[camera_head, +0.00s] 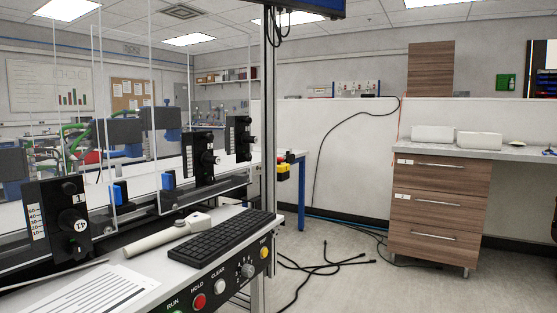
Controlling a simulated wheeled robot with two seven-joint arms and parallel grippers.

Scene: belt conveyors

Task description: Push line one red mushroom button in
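A round red button (198,301) sits on the sloped black front panel, under the label HOLD. A green button (177,311), cut off by the bottom edge, is beside it under RUN. A second red-topped part shows on a yellow box (283,169) on the frame post behind the console; it is too small to tell its shape. A black control box (58,222) marked 1, with a dial and a scale, stands at the left. I cannot tell which red part belongs to line one. Neither of my grippers is in view.
The console carries a black keyboard (222,238), a pale handheld device (155,240) and a printed sheet (85,292). Clear panels and a metal post (269,130) rise behind it. Black cables (325,267) lie on the floor right of it, before a wooden drawer cabinet (438,212).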

